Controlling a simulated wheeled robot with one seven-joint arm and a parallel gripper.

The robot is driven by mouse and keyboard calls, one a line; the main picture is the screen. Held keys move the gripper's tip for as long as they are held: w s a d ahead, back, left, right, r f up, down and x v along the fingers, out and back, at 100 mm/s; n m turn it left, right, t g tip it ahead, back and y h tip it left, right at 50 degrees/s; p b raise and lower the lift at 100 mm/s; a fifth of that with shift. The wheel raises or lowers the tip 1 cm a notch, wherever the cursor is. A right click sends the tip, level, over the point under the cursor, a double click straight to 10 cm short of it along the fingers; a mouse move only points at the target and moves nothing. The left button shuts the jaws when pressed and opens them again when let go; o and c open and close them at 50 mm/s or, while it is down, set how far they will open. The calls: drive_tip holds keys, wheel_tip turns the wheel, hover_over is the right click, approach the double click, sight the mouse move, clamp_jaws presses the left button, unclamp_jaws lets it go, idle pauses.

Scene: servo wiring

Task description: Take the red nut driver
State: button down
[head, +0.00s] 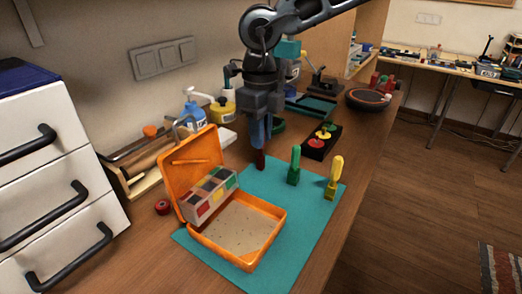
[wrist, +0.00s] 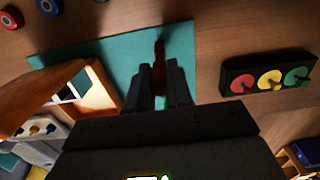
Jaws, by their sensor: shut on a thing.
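The red nut driver (head: 260,160) shows as a dark red piece just below my gripper (head: 261,138) in the head view, near the far edge of the teal mat (head: 313,214). Its upper part is hidden by the fingers. In the wrist view the red nut driver (wrist: 159,72) lies between the two fingers of my gripper (wrist: 160,84), which is shut on it. I cannot tell whether it touches the mat. A green nut driver (head: 295,166) and a yellow nut driver (head: 335,176) stand upright on the mat to its right.
An open orange case (head: 272,244) with a coloured block leaning in it sits on the mat's near left. A black holder (head: 315,151) with red, yellow and green discs stands behind the green driver. Bottles and a wooden tool tray (head: 136,189) stand left. The mat's right front is clear.

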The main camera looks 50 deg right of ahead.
drive_tip(key=shift+r, duration=0.1)
drive_tip(key=shift+r+p, duration=2.15)
drive_tip(key=shift+r, duration=2.25)
